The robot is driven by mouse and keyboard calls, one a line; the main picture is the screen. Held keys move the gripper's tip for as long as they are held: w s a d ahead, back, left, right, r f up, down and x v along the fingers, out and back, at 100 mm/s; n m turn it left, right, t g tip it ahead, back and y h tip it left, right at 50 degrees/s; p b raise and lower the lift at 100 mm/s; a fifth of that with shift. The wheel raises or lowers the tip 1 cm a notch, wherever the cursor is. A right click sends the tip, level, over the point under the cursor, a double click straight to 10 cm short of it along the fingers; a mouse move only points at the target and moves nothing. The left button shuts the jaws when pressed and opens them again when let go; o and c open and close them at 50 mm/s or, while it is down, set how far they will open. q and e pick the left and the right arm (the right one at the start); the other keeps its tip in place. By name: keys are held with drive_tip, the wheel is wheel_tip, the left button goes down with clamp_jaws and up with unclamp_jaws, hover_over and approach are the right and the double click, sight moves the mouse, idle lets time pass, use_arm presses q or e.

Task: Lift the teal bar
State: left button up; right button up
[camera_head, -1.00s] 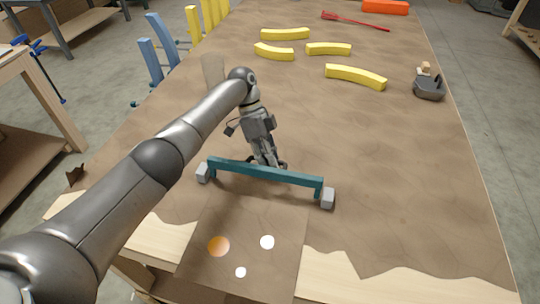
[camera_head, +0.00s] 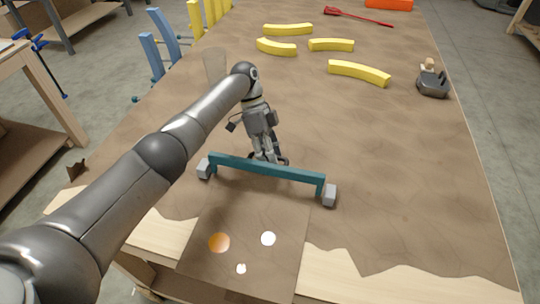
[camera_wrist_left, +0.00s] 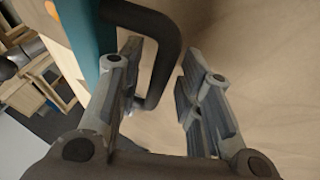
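The teal bar (camera_head: 290,174) stands near the front of the brown-covered table in the head view, with a light grey block at each end. Part of it shows at the upper left of the left wrist view (camera_wrist_left: 91,35). A dark U-shaped handle (camera_wrist_left: 166,55) projects from the bar's far side. My left gripper (camera_head: 268,158) is just behind the bar's middle. In the wrist view, its open fingers (camera_wrist_left: 160,82) are on either side of the handle's outer rail, with a visible gap to the right finger. Contact at the left finger is unclear. My right gripper is not in view.
Several yellow curved pieces (camera_head: 359,72) lie farther back. A dark grey tool (camera_head: 432,84) is at the right. Blue (camera_head: 151,57) and yellow uprights stand at the back left. A brown panel with round spots (camera_head: 245,214) lies in front of the bar. The table's right middle is clear.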

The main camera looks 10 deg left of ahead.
use_arm(q)
drive_tip(key=shift+r, duration=0.1)
drive_tip(key=v, duration=0.7)
drive_tip(key=shift+a+r, duration=0.1)
idle(0.4)
